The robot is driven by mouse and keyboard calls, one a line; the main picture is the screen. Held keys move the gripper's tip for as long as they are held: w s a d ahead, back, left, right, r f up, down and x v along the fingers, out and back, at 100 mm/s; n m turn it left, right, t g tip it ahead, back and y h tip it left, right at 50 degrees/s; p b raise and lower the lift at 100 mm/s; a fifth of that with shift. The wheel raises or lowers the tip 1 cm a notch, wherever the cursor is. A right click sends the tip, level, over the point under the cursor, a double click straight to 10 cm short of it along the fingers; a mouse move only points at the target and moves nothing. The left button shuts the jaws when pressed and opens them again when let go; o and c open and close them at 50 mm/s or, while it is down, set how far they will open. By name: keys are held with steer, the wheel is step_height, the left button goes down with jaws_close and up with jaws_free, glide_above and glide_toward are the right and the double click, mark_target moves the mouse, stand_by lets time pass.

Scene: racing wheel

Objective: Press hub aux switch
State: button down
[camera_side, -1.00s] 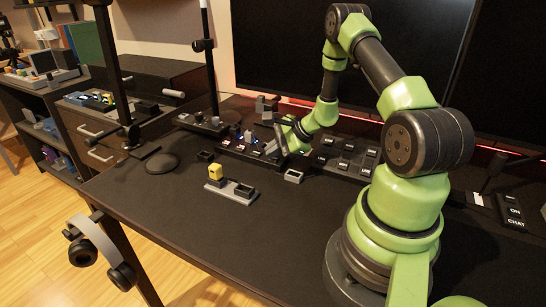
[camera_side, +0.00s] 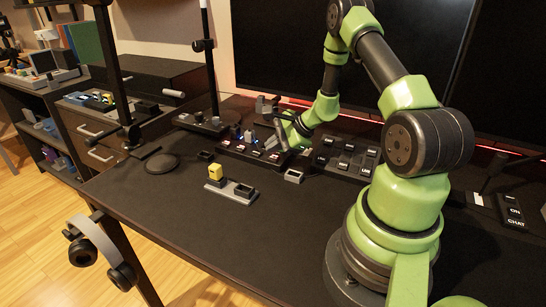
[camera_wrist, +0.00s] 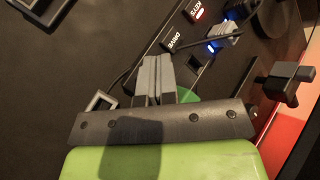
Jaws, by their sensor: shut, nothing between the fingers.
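The hub (camera_side: 252,152) is a dark strip with labelled switches and small blue and red lights, near the back middle of the desk. In the wrist view its switches run along the upper part, with a DRIVE switch (camera_wrist: 173,44) and a red-lit switch (camera_wrist: 198,11) beside it. I cannot make out a switch marked AUX; part of the hub is behind my fingers. My gripper (camera_wrist: 155,60) is shut and empty, its tips over the near edge of the hub by the DRIVE switch. In the side view my gripper (camera_side: 279,132) is at the hub's right end; contact cannot be told.
A plug with blue light (camera_wrist: 224,40) and its cable are close to my fingers. A small grey open box (camera_side: 294,176) stands in front. A black key panel (camera_side: 346,156) is to the right. A grey base with a yellow block (camera_side: 215,172) stands on the clear front desk.

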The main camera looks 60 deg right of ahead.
mark_target(273, 159)
steer(key=shift+r, duration=2.8)
steer(key=s+a+r+n+g+y, duration=0.2)
steer(key=a+r+n+y, duration=0.1)
steer(key=a+r+n, duration=1.05)
steer(key=s+a+r+n+h, duration=0.1)
steer(key=s+a+r+n, duration=0.2)
steer(key=s, duration=0.4)
steer(key=s+a+r+n+h, duration=0.2)
steer(key=s+a+r+n, duration=0.2)
steer(key=s+a, duration=0.2)
steer(key=shift+s+a, duration=0.25)
steer(key=shift+s, duration=0.2)
